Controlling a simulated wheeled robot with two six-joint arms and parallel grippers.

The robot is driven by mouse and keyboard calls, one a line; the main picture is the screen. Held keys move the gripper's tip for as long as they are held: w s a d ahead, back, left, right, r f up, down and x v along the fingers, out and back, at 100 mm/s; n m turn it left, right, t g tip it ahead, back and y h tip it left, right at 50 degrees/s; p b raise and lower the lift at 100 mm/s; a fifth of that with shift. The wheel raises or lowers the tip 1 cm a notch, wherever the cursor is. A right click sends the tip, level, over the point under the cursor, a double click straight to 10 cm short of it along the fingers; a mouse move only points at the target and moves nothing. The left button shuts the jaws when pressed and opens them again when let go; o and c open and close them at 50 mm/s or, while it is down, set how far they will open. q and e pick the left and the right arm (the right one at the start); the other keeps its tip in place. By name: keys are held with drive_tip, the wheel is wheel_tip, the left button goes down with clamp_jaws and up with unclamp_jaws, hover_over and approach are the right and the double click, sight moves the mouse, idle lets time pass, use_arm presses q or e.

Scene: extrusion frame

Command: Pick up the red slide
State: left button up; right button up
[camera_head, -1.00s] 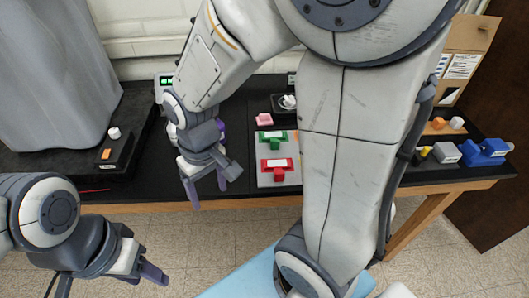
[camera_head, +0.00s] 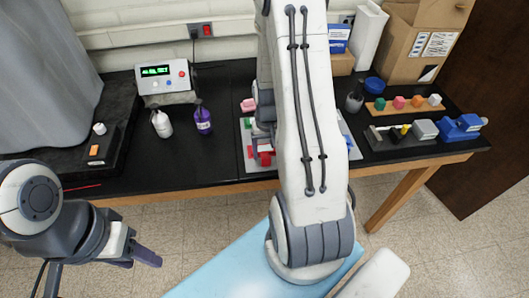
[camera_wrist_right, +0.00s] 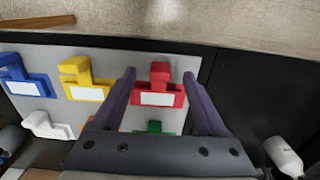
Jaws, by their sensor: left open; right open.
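The red slide (camera_wrist_right: 158,84), a block with a raised knob and a white label, lies on the grey board (camera_wrist_right: 45,103) in the right wrist view. In the head view the red slide (camera_head: 265,158) is partly hidden by my right arm. My right gripper (camera_wrist_right: 160,73) is open, its two purple fingers on either side of the red slide in the picture. Contact cannot be made out. In the head view my right gripper (camera_head: 261,138) is mostly covered by the arm. My left gripper (camera_head: 146,258) is open and empty in front of the table.
Blue (camera_wrist_right: 29,76), yellow (camera_wrist_right: 86,79), green (camera_wrist_right: 154,128) and white (camera_wrist_right: 47,125) slides share the board. A white bottle (camera_head: 161,124) and purple bottle (camera_head: 203,120) stand to its left. The black table's front edge (camera_head: 170,192) is close to the red slide.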

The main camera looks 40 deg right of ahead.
sight(266, 158)
drive_tip(key=shift+w+f+p, duration=0.1)
drive_tip(key=shift+f+p, duration=0.25)
drive_tip(key=shift+f, duration=0.15)
wheel_tip(266, 158, down, 3)
drive_tip(key=shift+w+d+f+p, duration=0.1)
drive_tip(key=shift+w+p, duration=0.05)
drive_tip(key=shift+p, duration=0.5)
drive_tip(key=shift+f, duration=0.55)
clamp_jaws()
drive_tip(key=shift+r, duration=0.15)
